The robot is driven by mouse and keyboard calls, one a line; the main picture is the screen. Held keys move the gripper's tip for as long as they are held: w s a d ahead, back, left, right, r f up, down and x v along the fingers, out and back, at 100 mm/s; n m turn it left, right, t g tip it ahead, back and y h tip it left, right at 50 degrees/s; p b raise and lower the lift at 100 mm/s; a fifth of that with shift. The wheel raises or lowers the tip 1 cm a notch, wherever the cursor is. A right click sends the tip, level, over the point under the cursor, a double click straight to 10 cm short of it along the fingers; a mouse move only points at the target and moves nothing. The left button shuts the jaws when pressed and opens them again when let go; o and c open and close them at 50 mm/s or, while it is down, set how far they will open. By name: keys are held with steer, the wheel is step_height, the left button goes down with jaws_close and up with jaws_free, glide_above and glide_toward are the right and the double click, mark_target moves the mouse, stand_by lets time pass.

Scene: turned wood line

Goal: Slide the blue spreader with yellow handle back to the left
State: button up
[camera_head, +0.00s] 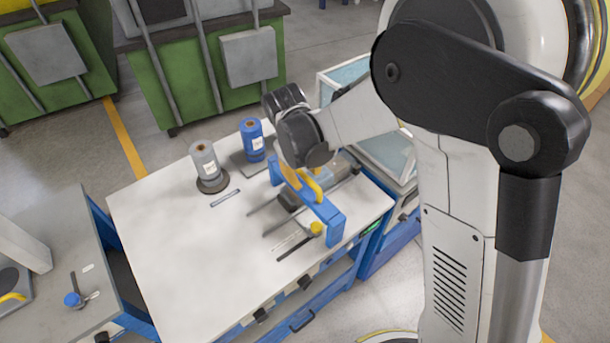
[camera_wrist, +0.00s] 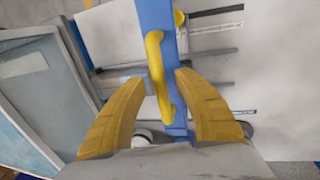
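The blue spreader (camera_head: 328,217) is a bar lying across dark rails near the right end of the white table. Its yellow handle (camera_head: 313,187) rises from its top, and a yellow knob (camera_head: 316,228) sits near its front end. In the wrist view the blue bar (camera_wrist: 155,14) runs down the middle, with the curved yellow handle (camera_wrist: 156,62) along it. My gripper (camera_wrist: 160,77) has its two yellow fingers apart, one on each side of the handle's lower part. I see no finger clearly touching the handle.
A grey spool (camera_head: 205,160) and a blue spool (camera_head: 252,140) stand at the table's back. The white table (camera_head: 180,250) is mostly bare left of the rails. A glass-topped cabinet (camera_head: 390,155) adjoins its right side. Another grey table (camera_head: 45,230) stands at left.

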jaws_close()
steer(key=shift+s+a, duration=0.1)
steer(key=s+a+b, duration=0.1)
steer(key=s+a, duration=0.7)
steer(key=a, duration=0.4)
steer(key=s+a+b, duration=0.1)
steer(key=s+a, duration=0.8)
steer(key=a, duration=0.4)
steer(key=shift+b, duration=0.35)
jaws_free()
steer(key=shift+a, duration=0.15)
steer(key=shift+r, duration=0.15)
